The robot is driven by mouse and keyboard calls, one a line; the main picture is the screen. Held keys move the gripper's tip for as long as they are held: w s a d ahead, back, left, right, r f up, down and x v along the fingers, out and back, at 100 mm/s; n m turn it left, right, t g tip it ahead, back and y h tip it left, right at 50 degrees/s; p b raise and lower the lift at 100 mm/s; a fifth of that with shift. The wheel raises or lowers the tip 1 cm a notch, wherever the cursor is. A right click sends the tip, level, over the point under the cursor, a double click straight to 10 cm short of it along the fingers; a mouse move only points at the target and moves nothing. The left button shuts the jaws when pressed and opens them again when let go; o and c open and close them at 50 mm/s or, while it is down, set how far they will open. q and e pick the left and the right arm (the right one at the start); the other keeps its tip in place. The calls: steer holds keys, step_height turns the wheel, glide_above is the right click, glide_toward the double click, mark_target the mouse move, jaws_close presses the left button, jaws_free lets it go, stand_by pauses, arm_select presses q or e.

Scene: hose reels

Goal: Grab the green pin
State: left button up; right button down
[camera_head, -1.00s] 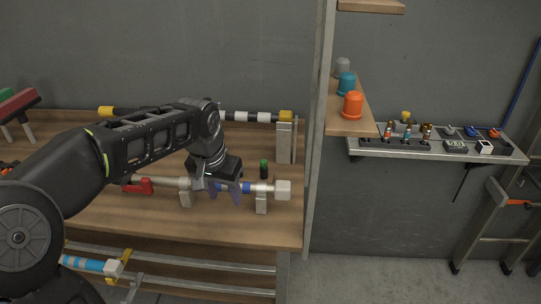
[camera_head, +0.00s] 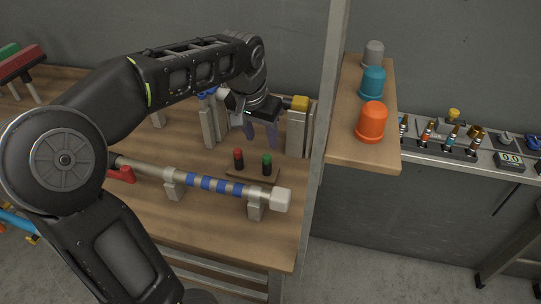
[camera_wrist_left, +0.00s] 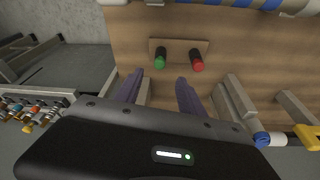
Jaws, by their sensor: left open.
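The green pin (camera_head: 267,164) has a green top and a dark lower part. It stands upright on a small brown base on the wooden workbench, to the right of a red pin (camera_head: 238,160). In the left wrist view the green pin (camera_wrist_left: 160,59) is to the left of the red pin (camera_wrist_left: 197,61). My left gripper (camera_head: 261,140) is above the bench on the far side of the pins, apart from them. Its two purple fingers (camera_wrist_left: 160,92) are spread with nothing between them. My right gripper is not seen.
A blue-banded rod (camera_head: 215,186) lies on supports in front of the pins. A grey post (camera_head: 297,133) stands to the right of my gripper. A shelf (camera_head: 345,143) with orange, teal and grey cups is beyond the upright at the right.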

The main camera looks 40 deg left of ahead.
mark_target(266, 156)
arm_select(q)
steer(key=shift+x, duration=1.35)
steer(key=shift+x, duration=2.65)
steer(key=shift+s, duration=0.1)
jaws_close()
